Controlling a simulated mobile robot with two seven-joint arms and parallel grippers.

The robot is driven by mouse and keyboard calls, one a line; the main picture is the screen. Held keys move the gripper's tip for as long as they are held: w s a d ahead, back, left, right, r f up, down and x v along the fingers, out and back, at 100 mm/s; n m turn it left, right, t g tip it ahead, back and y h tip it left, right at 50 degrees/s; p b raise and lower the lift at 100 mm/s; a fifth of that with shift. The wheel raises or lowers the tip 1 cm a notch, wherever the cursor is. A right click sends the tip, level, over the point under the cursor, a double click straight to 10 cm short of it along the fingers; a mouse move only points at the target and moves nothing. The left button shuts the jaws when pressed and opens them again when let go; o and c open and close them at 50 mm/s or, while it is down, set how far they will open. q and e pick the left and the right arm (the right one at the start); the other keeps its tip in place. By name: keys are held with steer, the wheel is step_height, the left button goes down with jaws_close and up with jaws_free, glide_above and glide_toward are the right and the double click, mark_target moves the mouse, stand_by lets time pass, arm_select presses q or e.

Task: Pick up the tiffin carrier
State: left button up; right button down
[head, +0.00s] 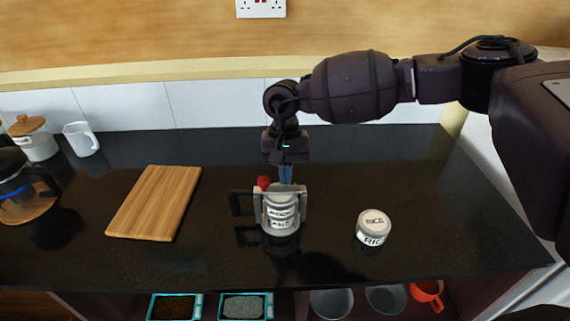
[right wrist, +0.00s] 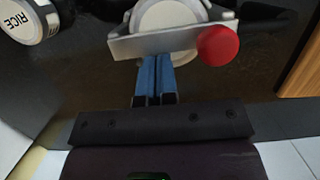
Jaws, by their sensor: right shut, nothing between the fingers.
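The tiffin carrier (head: 281,214) stands upright on the black countertop, a pale round can with dark lettering, metal side clamps, a dark handle on its left and a red knob. My right gripper (head: 286,173) points down just behind its top, with its blue fingers together and nothing between them. In the right wrist view the closed fingertips (right wrist: 155,62) meet the edge of the carrier's flat metal bar (right wrist: 150,44), beside the red knob; whether they touch it I cannot tell. My left gripper is not in view.
A white rice tin (head: 374,228) stands to the right of the carrier. A wooden board (head: 155,203) lies to the left. A coffee pot (head: 18,184), a lidded jar (head: 34,140) and a white mug (head: 81,139) are farther left. The counter's back right is clear.

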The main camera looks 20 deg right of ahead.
mark_target(287, 201)
steer(key=s, duration=0.2)
steer(key=s+a, duration=0.1)
steer(key=s, duration=0.1)
steer(key=shift+s+a+r+p, duration=0.1)
steer(key=shift+s+r+p, duration=0.15)
steer(key=shift+p, duration=0.15)
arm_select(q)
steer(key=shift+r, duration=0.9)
arm_select(e)
steer(key=s+a, duration=0.2)
steer(key=s, duration=0.8)
steer(key=shift+a+f, duration=0.35)
steer(key=shift+f, duration=0.1)
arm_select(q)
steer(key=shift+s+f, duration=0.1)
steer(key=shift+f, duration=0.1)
arm_select(e)
steer(key=shift+w, duration=0.1)
